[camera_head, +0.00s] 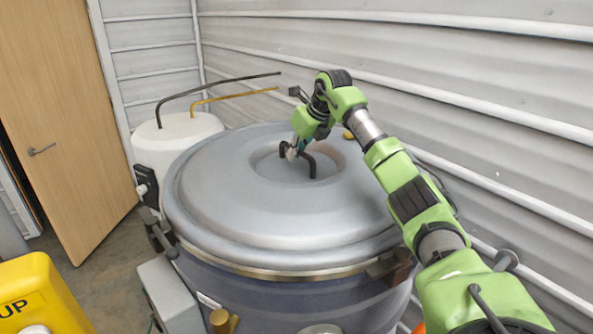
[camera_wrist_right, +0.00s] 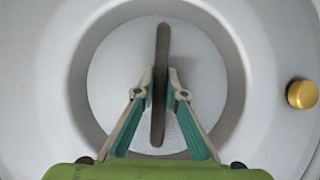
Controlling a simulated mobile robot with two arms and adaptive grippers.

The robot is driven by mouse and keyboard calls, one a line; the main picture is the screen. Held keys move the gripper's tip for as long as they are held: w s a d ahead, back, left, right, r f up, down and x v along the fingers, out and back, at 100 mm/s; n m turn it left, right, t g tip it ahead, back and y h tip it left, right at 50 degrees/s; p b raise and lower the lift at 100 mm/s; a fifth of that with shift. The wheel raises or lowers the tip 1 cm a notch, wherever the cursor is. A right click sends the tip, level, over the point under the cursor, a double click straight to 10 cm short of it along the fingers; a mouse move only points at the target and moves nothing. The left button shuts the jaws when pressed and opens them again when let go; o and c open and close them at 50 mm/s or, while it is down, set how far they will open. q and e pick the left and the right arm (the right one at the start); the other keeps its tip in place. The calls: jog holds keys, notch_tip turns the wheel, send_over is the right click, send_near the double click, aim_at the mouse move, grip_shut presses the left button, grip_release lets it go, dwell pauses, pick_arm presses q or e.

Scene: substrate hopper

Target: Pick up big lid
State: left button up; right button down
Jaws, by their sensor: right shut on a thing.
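The big lid (camera_head: 250,225) is a wide, grey, domed disc that covers the top of the dark blue round hopper (camera_head: 285,298). A black handle (camera_head: 310,165) stands in the recess at the lid's centre. My right gripper (camera_head: 292,152) reaches in from the right and is at this handle. In the right wrist view, my right gripper's fingers (camera_wrist_right: 160,85) are on both sides of the dark handle bar (camera_wrist_right: 160,120), shut on it. The lid appears to rest level on the hopper. My left gripper is not in view.
A white tank (camera_head: 175,140) with a black and a yellow pipe stands behind at the left. A corrugated wall (camera_head: 470,60) runs close along the right. A yellow box (camera_head: 40,295) is at the front left. A wooden door (camera_head: 65,120) and open floor lie at the left.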

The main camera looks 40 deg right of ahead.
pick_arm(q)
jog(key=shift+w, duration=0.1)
pick_arm(e)
jog(key=shift+w+d+r, duration=0.1)
jog(key=shift+w+r, duration=0.05)
jog(key=shift+r, duration=0.05)
jog(key=shift+r, duration=0.1)
jog(key=shift+r+b, duration=0.3)
jog(key=shift+r, duration=0.25)
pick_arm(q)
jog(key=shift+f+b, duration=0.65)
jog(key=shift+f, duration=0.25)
pick_arm(e)
notch_tip(320, 180, up, 7)
jog(key=shift+r, duration=0.15)
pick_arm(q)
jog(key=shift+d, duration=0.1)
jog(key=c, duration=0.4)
pick_arm(e)
jog(key=shift+r, duration=0.4)
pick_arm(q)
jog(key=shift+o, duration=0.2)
pick_arm(e)
jog(key=shift+r, duration=0.15)
